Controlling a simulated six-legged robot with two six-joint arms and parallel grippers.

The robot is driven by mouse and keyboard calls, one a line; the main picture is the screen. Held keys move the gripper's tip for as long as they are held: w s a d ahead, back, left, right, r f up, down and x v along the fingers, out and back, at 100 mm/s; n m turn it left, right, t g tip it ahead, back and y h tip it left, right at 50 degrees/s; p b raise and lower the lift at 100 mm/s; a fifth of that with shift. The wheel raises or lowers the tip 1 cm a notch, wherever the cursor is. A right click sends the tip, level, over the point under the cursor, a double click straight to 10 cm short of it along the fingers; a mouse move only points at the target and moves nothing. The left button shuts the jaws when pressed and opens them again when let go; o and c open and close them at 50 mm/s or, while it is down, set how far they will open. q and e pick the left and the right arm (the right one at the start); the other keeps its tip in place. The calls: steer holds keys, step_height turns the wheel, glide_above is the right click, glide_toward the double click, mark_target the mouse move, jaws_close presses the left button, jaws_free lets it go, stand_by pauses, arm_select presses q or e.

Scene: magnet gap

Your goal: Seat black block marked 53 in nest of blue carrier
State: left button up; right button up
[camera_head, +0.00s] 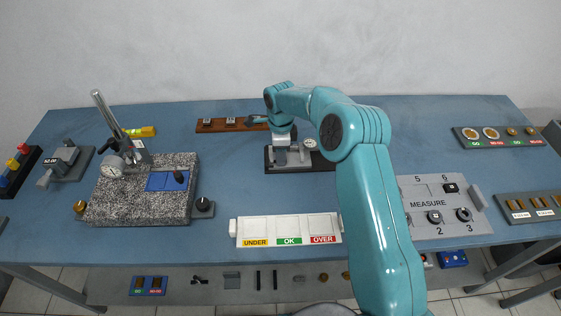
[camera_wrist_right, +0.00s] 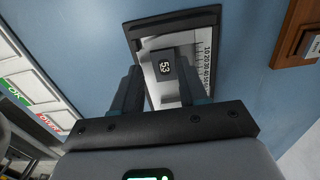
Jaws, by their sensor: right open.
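The black block marked 53 (camera_wrist_right: 166,66) lies on the pale face of a dark-framed device with a printed scale (camera_wrist_right: 207,62). In the head view this black-based device (camera_head: 315,163) stands at the back middle of the table, with the block hidden or too small to make out. My right gripper (camera_wrist_right: 160,78) is open, its fingers either side of the block in the wrist picture; contact cannot be told. In the head view the right gripper (camera_head: 281,150) is over the device. A blue plate, apparently the carrier (camera_head: 156,182), lies on the speckled granite slab at left. My left gripper is out of view.
A wooden rack (camera_head: 205,126) is behind the device. The UNDER/OK/OVER tray (camera_head: 289,217) lies in front, the grey MEASURE board (camera_head: 425,222) to the right. Bare table lies between slab and device.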

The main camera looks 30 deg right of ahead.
steer(key=shift+w+d+f, duration=0.15)
steer(key=shift+w+f, duration=0.25)
steer(key=shift+f, duration=0.05)
steer(key=shift+w, duration=0.15)
steer(key=shift+c, duration=0.3)
steer(key=shift+r, duration=0.1)
steer(key=c, duration=0.5)
steer(key=shift+s+r, duration=0.2)
steer(key=shift+s, duration=0.2)
jaws_close()
steer(key=shift+w+r+p, duration=0.1)
steer(key=shift+w+p, duration=0.2)
steer(key=shift+w, duration=0.05)
steer(key=r, duration=0.1)
steer(key=r+p, duration=0.1)
steer(key=shift+s+r, duration=0.3)
steer(key=shift+r, duration=0.05)
steer(key=shift+w+r+p, duration=0.25)
steer(key=shift+r+p, duration=0.35)
steer(key=shift+r, duration=0.2)
steer(key=shift+s+r, duration=0.2)
steer(key=shift+s, duration=0.05)
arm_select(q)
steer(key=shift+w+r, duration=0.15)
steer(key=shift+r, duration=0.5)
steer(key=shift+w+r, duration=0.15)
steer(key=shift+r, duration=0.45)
arm_select(e)
steer(key=shift+w, duration=0.1)
